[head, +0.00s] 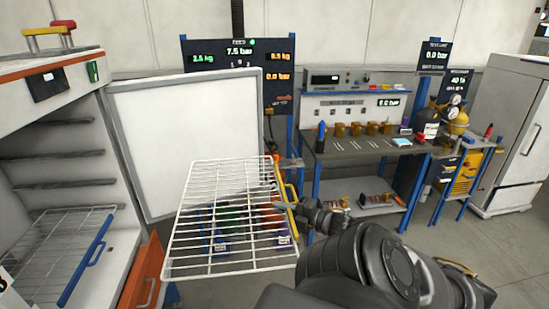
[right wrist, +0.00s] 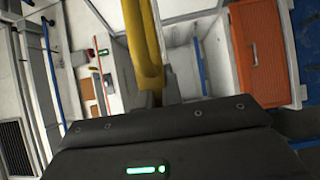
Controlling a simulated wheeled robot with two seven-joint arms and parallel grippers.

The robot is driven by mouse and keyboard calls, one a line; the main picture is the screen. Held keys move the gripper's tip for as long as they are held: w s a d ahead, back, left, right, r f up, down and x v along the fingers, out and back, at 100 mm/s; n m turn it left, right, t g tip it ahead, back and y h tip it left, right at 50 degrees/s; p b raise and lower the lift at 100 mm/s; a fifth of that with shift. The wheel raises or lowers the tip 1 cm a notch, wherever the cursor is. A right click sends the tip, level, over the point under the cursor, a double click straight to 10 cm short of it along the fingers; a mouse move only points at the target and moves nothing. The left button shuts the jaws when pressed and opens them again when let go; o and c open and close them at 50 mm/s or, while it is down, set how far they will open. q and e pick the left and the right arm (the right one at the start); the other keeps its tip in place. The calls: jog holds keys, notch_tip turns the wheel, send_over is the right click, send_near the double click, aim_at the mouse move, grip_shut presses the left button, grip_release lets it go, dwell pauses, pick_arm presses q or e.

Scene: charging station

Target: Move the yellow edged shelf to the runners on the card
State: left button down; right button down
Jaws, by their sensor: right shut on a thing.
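The yellow-edged shelf (head: 215,172) is a white wire rack, held out in front of the open cabinet (head: 60,135). My right gripper (head: 292,206) is shut on its yellow edge (head: 291,208); the yellow bar (right wrist: 143,50) runs up from between the fingers in the right wrist view. Several dark runners (head: 65,154) line the cabinet's inner wall, with empty space around the upper ones. A blue-edged wire shelf (head: 50,245) sits low in the cabinet. My left gripper is out of view.
The white cabinet door (head: 185,135) stands open behind the held shelf. An orange drawer front (head: 142,272) is below the cabinet opening. Coloured items (head: 232,218) show through the shelf's wires. A workbench (head: 365,152) with jars stands behind, and grey floor is free at right.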

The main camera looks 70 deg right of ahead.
pick_arm(q)
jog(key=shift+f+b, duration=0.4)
jog(key=shift+b, duration=0.05)
pick_arm(e)
jog(key=s+d, duration=0.8)
jog(key=s, duration=0.5)
jog(key=shift+s+d, duration=0.35)
jog(key=shift+s, duration=0.05)
jog(key=shift+r, duration=0.1)
